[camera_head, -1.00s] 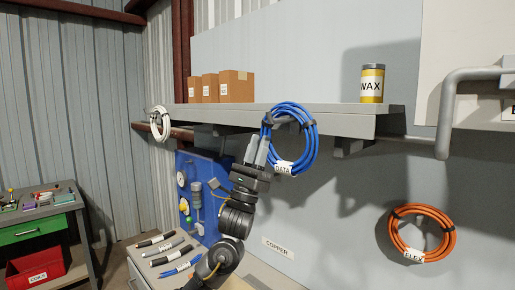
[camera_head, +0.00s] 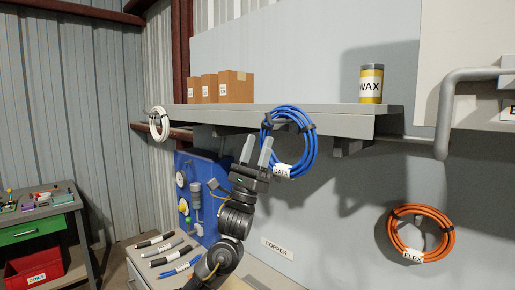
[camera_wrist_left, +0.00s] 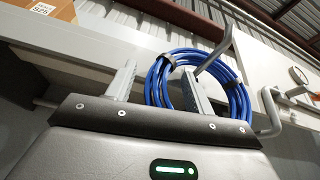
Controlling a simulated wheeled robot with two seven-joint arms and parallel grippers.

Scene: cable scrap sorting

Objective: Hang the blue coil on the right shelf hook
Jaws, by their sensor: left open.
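The blue coil (camera_head: 311,150), with a white DATA tag (camera_head: 281,171), hangs at the front edge of the grey shelf (camera_head: 350,125). In the left wrist view, the grey hook (camera_wrist_left: 215,54) passes through the ring of the blue coil (camera_wrist_left: 238,100) and its tip rises above it. My left gripper (camera_head: 257,150) is open just left of and below the coil's top. Its right finger overlaps the coil's opening in the left wrist view (camera_wrist_left: 159,88); I cannot tell whether it touches the coil. My right gripper is not in view.
A white coil (camera_head: 164,124) hangs at the shelf's left end. Cardboard boxes (camera_head: 235,87) and a WAX can (camera_head: 371,84) stand on the shelf. An orange coil (camera_head: 448,240) hangs on the wall, lower right. A grey pipe (camera_head: 446,115) juts out at right.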

